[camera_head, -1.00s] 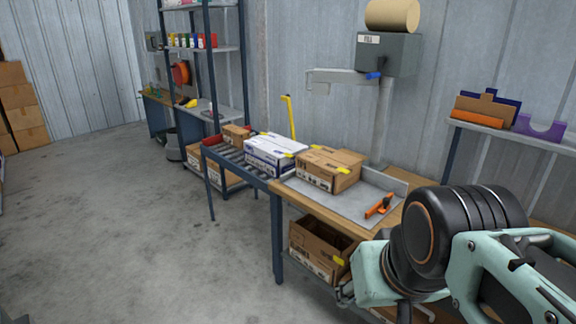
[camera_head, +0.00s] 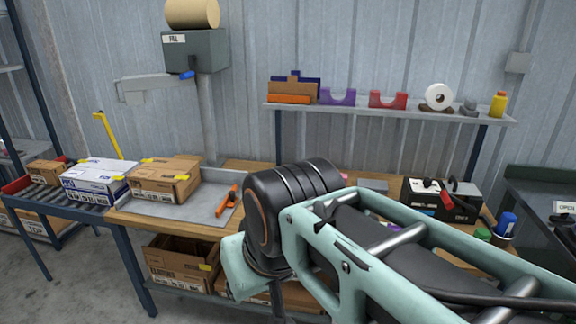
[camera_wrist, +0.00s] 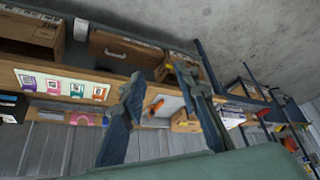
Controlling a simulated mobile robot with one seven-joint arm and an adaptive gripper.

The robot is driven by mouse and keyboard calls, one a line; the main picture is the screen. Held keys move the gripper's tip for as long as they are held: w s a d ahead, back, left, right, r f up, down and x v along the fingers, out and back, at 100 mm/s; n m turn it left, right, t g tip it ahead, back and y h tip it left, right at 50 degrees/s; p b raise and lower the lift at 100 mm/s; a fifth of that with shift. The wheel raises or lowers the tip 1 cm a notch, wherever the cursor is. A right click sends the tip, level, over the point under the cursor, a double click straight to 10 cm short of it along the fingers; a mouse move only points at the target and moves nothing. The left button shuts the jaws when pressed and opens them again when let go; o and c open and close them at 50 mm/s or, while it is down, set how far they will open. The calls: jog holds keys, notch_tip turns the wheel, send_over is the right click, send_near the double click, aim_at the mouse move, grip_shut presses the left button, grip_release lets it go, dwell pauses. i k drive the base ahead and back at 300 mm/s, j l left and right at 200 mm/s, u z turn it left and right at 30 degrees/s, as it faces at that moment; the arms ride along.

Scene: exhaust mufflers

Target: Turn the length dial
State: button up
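No dial can be made out clearly in either view. A black machine (camera_head: 440,199) with a red lever stands on the right part of the wooden bench, beyond my arm; its small controls are too small to read. A grey box marked FILL (camera_head: 195,52) with a blue handle (camera_head: 187,75) is on a post at the back left. My gripper (camera_wrist: 165,88) is open in the wrist view, its two dark fingers apart with nothing between them. My arm crosses the head view and hides part of the bench.
Cardboard boxes (camera_head: 165,180) and an orange tool (camera_head: 227,201) occupy the bench's left side. A rear shelf (camera_head: 400,111) holds coloured holders and a white roll (camera_head: 439,96). A blue-capped container (camera_head: 505,225) stands by the bench's right end. Floor is clear at lower left (camera_head: 60,290).

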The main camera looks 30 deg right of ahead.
aim_at(427, 182)
jog(key=z, duration=2.05)
jog(key=i, duration=1.1)
jog(key=i+l+z, duration=0.4)
jog(key=i+j+u, duration=0.2)
jog(key=j+u, duration=0.15)
jog(key=i+j, duration=0.05)
jog(key=j, duration=0.05)
